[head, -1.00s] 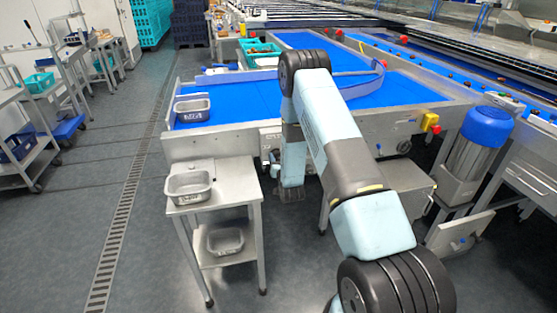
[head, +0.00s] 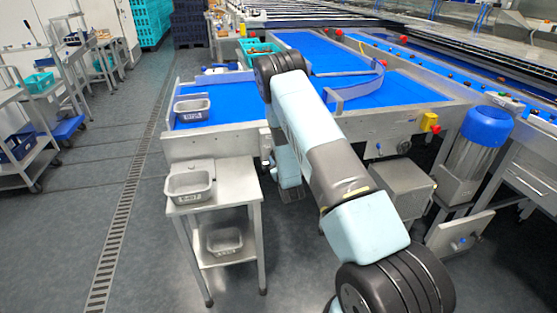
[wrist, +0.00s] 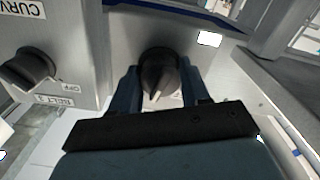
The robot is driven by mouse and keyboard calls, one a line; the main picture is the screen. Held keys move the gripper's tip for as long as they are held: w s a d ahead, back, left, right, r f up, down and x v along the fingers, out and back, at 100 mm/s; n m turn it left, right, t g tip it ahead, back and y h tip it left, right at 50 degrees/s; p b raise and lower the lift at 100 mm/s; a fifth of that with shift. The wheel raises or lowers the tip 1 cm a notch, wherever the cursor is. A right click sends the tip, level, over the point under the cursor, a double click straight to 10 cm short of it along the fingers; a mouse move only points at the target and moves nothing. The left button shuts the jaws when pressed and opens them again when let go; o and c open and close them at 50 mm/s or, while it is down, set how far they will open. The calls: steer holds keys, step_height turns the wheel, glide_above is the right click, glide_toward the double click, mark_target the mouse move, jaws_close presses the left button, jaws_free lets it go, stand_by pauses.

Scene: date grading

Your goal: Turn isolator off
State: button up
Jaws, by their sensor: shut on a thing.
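In the wrist view my gripper (wrist: 159,88) reaches toward a grey panel. Its two fingers are shut on a dark rotary isolator knob (wrist: 160,68), one finger on each side. The knob's raised grip runs roughly up and down in the picture, tilted slightly. Markings around this knob are hidden or too small to read. A second dark rotary knob (wrist: 28,68) is apart to the left, with an OFF mark at its lower right and a BELT 1 label (wrist: 54,102) below. In the head view my arm hides the gripper's fingers and the held knob.
A label starting CURV (wrist: 24,9) is above the left knob. In the head view a steel stand (head: 232,184) with a metal tray (head: 189,187) is left of my arm. A blue conveyor belt (head: 245,100) lies beyond. A blue-topped motor (head: 487,126) stands at right.

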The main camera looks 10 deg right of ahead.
steer(key=n, duration=0.5)
steer(key=shift+f+n, duration=0.1)
steer(key=shift+n, duration=0.2)
steer(key=n, duration=0.5)
steer(key=shift+s+n, duration=0.1)
steer(key=shift+n, duration=0.3)
steer(key=shift+a, duration=0.1)
steer(key=o, duration=0.8)
steer(key=shift+o, duration=1.3)
steer(key=s, duration=1.3)
steer(key=shift+s, duration=0.35)
